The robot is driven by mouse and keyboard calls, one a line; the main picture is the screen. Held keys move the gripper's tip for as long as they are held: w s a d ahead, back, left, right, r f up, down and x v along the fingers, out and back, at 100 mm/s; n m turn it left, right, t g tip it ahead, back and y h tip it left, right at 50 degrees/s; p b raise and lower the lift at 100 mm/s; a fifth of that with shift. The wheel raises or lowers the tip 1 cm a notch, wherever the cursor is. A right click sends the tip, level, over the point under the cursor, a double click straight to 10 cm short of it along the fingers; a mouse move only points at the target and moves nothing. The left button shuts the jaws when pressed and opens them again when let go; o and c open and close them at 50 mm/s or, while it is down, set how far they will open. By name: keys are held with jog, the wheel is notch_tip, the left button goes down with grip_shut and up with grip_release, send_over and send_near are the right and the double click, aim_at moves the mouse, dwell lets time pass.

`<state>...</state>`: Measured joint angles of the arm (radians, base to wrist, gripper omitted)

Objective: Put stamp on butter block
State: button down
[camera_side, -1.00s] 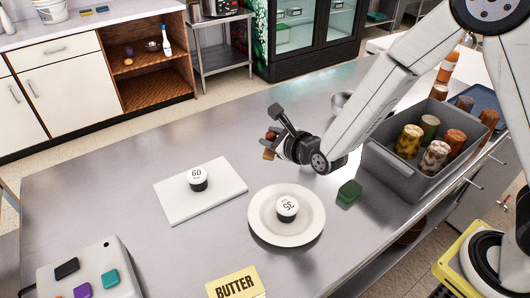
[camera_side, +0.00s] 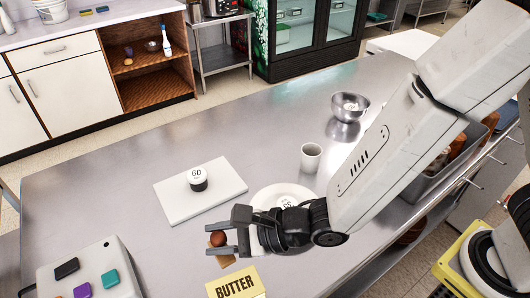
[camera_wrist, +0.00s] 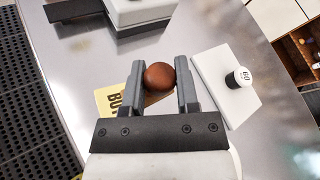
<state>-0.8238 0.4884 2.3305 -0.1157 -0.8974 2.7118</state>
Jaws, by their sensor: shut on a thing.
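The stamp has a round brown knob (camera_side: 217,239) and a tan base below it in the side view. My gripper (camera_side: 226,234) is shut on the knob, with one finger on each side. The butter block (camera_side: 235,284) is yellow, reads "BUTTER" and lies on the steel table near the front. The stamp is held just beyond the block in the side view, apparently above the table. In the wrist view, the butter block (camera_wrist: 110,99) is partly hidden behind the left finger.
A white board (camera_side: 226,191) carries a black-and-white "60" weight (camera_side: 198,180). A white plate (camera_side: 262,194) with another weight is partly behind my gripper. A white cup (camera_side: 311,157) and metal bowl (camera_side: 349,106) stand farther back. A pale box (camera_side: 50,277) with coloured pieces stands left.

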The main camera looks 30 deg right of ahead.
aim_at(224, 262)
jog(key=shift+f, duration=2.25)
jog(key=shift+f, duration=1.75)
jog(key=shift+f, duration=0.2)
jog(key=shift+c, duration=1.8)
grip_release()
jog(key=shift+r, duration=0.2)
jog(key=v, duration=0.7)
jog(key=shift+s+d, duration=0.2)
jog(key=shift+r, duration=0.1)
